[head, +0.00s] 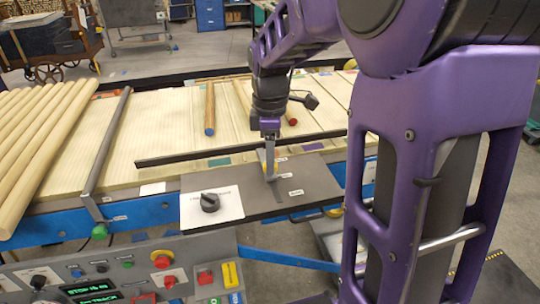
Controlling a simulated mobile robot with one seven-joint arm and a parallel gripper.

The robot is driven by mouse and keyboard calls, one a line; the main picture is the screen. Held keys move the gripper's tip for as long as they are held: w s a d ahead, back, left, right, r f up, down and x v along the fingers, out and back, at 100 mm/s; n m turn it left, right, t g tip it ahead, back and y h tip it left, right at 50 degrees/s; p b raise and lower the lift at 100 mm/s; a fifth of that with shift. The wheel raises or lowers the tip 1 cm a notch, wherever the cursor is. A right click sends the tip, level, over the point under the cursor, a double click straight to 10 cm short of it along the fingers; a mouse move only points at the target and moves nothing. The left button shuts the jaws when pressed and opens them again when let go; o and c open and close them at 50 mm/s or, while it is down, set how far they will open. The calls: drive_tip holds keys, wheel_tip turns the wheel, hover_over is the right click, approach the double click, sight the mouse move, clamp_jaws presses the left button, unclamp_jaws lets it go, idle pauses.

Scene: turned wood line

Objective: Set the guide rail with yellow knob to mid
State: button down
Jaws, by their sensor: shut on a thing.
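The guide rail (230,150) is a long dark bar lying across the pale wooden bed, just behind a dark grey plate (235,180). The plate has a slot and several small white labels along it, too small to read. My gripper (271,174) points down over the slot, beside the middle label (285,175). It is shut on the knob, of which only a little yellow (264,161) shows between the fingers. The fingers hide most of the knob, and I cannot tell its exact slot position.
A black rotary dial (210,202) sits on a white card at the plate's left. A slanted grey bar (108,145) with a green knob (99,232) lies farther left, beside pale dowels (38,140). Two turned rods (209,108) (291,121) lie behind. A control panel (130,270) stands in front.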

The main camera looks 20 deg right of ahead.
drive_tip(key=shift+c, duration=2.3)
unclamp_jaws()
wheel_tip(320, 180, up, 18)
drive_tip(key=shift+f+p, duration=0.25)
drive_tip(key=shift+p, duration=0.2)
